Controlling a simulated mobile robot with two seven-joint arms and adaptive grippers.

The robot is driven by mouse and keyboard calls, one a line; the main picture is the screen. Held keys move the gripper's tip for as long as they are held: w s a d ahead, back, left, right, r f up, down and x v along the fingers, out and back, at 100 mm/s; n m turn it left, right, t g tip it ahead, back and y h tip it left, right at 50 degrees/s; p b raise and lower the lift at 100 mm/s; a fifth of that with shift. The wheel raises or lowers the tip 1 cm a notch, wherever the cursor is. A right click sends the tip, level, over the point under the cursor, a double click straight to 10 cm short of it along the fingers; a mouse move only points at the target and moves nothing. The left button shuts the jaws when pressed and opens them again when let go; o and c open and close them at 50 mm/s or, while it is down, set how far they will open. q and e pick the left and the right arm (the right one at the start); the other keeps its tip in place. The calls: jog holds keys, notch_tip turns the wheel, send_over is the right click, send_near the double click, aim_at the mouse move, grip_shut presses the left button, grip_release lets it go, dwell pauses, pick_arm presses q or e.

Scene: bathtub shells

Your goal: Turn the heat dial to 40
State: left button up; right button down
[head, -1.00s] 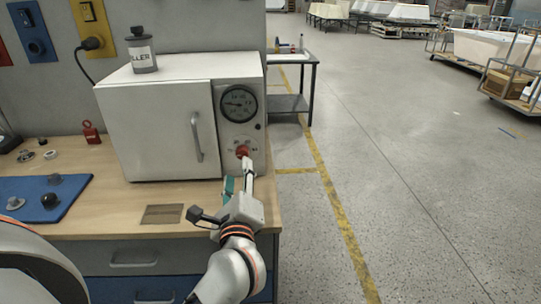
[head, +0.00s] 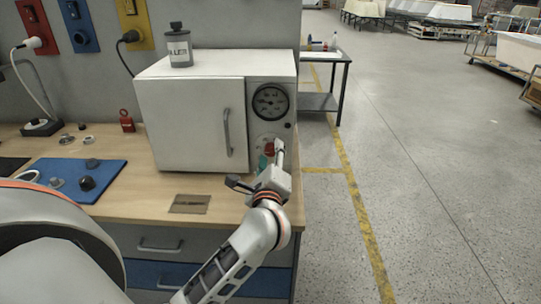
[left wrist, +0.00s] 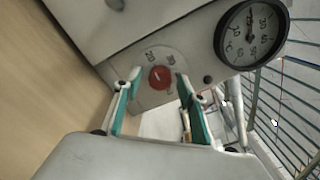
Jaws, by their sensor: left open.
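The red heat dial (head: 269,148) is on the front panel of a white oven (head: 190,125), below a round black-rimmed gauge (head: 270,101). In the left wrist view the dial (left wrist: 160,77) is a round knob with a small pale mark, on a light scale whose numbers I cannot read surely. My left gripper (head: 272,154) is close in front of the dial. Its two teal-lined fingers are spread, one on each side of the knob in the left wrist view, with visible gaps; I see no contact. The gauge (left wrist: 251,33) also shows there. My right gripper is not in view.
The oven stands on a wooden workbench (head: 125,207) with a grey canister (head: 179,50) on top. A blue mat (head: 110,172) with knobs and a red weight (head: 127,121) are to the left. A side table (head: 335,78) stands behind right; the floor there is open.

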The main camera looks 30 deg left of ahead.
pick_arm(q)
jog(key=c, duration=1.1)
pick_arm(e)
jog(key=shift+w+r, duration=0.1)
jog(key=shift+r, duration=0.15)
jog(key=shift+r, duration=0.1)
